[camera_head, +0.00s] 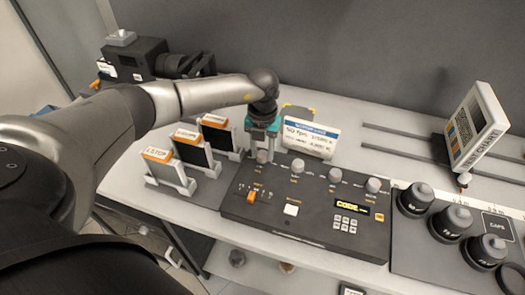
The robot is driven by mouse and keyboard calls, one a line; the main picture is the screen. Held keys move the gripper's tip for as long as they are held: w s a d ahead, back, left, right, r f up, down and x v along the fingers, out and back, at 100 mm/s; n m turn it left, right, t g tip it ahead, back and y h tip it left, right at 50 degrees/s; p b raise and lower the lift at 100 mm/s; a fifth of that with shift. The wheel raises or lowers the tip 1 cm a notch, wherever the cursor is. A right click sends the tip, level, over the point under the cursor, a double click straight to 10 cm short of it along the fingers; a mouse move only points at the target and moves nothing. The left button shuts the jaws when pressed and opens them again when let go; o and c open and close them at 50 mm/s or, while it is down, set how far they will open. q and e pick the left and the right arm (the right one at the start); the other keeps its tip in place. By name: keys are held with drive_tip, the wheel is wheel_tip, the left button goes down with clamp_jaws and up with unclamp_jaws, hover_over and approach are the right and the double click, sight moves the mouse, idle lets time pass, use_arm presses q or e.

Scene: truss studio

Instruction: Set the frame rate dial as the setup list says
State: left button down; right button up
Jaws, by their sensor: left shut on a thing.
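A dark control panel (320,224) lies on the white table with a row of silver knobs along its back edge. My left gripper (262,144) points down from above and is shut on the leftmost knob (262,157), probably the frame rate dial; its label is too small to read. The white setup card (310,140) with a blue header stands behind the panel, just right of the gripper. Its handwriting mentions fps, but I cannot read it surely. My right gripper is not in view.
Several upright filter slides (193,152) with orange tops stand left of the panel, below my left arm. A black camera (137,62) is at the back left. Black lens caps (450,222) and a test chart (475,128) stand at the right. Rails (400,135) cross the back.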

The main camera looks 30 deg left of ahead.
sight(262, 154)
use_arm(q)
drive_tip(key=m+b, duration=0.1)
drive_tip(key=m, duration=0.3)
drive_tip(key=m+b, duration=0.1)
drive_tip(key=m, duration=0.3)
drive_tip(key=m+b, duration=0.2)
drive_tip(key=m, duration=0.4)
drive_tip(key=shift+m, duration=0.3)
drive_tip(key=shift+b, duration=0.3)
drive_tip(key=shift+c, duration=2.2)
unclamp_jaws()
wheel_tip(262, 154, up, 15)
drive_tip(key=shift+r+p, duration=0.15)
drive_tip(key=shift+p, duration=0.2)
